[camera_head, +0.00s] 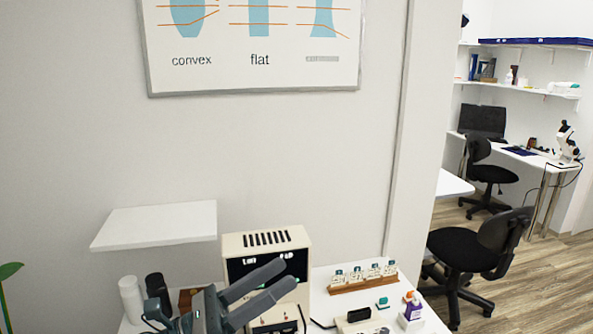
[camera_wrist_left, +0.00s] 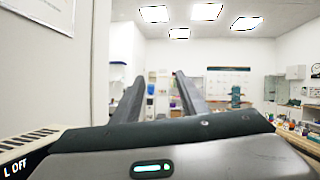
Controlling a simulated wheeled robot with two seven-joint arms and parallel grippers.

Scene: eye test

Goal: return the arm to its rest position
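My left gripper (camera_head: 287,274) is raised above the table in the head view, in front of a beige device. Its two grey fingers are apart with nothing between them. In the left wrist view the open fingers (camera_wrist_left: 159,76) stand up with only the far room showing between them. My right gripper is in neither view.
The beige device (camera_head: 265,241) with a dark display stands behind my left gripper. Right of it, a wooden rack (camera_head: 362,284) of small labelled items and a purple-and-white bottle (camera_head: 412,308) stand on the white table. Dark and white cylinders stand left. A white wall shelf (camera_head: 155,225) juts out above.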

